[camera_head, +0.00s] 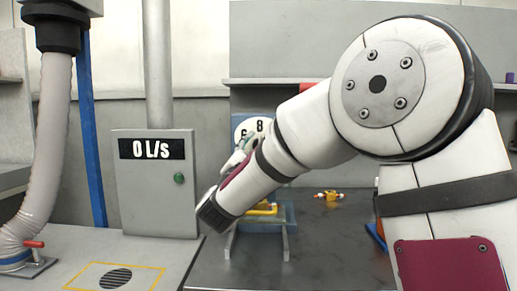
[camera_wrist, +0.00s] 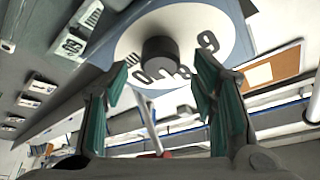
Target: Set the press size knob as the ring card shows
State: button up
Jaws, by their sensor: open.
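The press size knob (camera_wrist: 161,58) is a dark round knob on a white dial plate with black numerals (camera_wrist: 207,42), seen tilted in the wrist view. In the head view the dial plate (camera_head: 240,131) shows a 6 and an 8 above the blue press; my arm hides much of it. My gripper (camera_head: 246,148) is up close to the dial. In the wrist view my gripper (camera_wrist: 160,72) is open, its two green-padded fingers on either side of the knob's outline. I cannot tell whether they touch it. No ring card can be made out for certain.
A grey box reading "0 L/s" (camera_head: 153,170) with a green button stands left. A yellow-and-red part (camera_head: 328,195) lies on the dark bench (camera_head: 325,245), which is largely clear. A grey hose (camera_head: 52,130) hangs far left. The wrist view shows an orange-framed board (camera_wrist: 272,70).

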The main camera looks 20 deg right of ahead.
jog(key=v, duration=1)
jog(key=shift+s, duration=0.25)
jog(key=shift+a+f, duration=0.1)
